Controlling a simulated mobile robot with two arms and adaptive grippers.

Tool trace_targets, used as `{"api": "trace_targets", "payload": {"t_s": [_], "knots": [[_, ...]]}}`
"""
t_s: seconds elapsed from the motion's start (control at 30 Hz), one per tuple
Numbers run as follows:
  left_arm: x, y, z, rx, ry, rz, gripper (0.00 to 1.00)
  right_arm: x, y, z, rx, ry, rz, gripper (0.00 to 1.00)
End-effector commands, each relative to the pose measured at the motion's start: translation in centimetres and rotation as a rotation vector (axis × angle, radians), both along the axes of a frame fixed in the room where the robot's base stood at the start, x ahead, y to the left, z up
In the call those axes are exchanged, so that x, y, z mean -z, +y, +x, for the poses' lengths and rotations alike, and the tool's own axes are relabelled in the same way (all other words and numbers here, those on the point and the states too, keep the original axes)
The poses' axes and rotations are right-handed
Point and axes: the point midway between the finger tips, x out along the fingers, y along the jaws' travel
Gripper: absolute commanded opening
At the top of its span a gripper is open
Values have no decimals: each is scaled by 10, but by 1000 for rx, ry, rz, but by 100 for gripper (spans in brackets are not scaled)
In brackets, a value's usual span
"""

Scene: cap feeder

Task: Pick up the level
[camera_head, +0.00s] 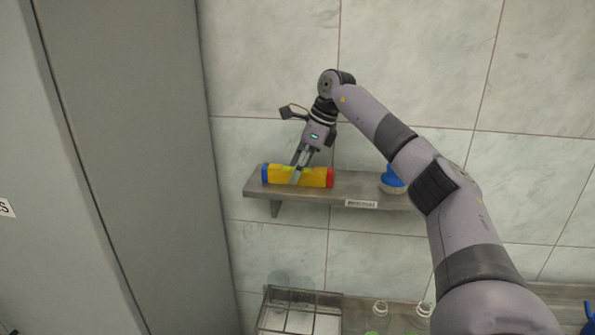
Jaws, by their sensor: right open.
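The level (316,177) is a yellow bar with a blue left end and a red right end. It lies lengthwise on the wall shelf (350,187). My right gripper (297,172) points down at the level's middle-left part, with its fingers at the bar and partly in front of it. The fingers are open. I cannot tell whether they touch the level. My left gripper is not in view.
A blue-topped brush-like object (391,180) stands on the shelf to the right, partly behind my arm. A wire rack (300,312) and clear bottles (378,315) are below. A grey cabinet (130,170) fills the left side.

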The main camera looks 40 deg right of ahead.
Motion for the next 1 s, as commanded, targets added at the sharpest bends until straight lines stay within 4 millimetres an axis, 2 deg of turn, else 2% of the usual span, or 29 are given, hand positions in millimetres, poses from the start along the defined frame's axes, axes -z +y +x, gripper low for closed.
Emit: {"api": "trace_targets", "payload": {"t_s": [0.1, 0.3, 1.0], "knots": [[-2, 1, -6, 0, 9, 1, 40, 5, 1, 1, 0, 0, 0, 48], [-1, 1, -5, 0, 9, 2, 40, 5, 1, 1, 0, -1, 0, 47], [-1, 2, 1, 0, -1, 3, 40, 5, 1, 1, 0, -1, 0, 0]]}}
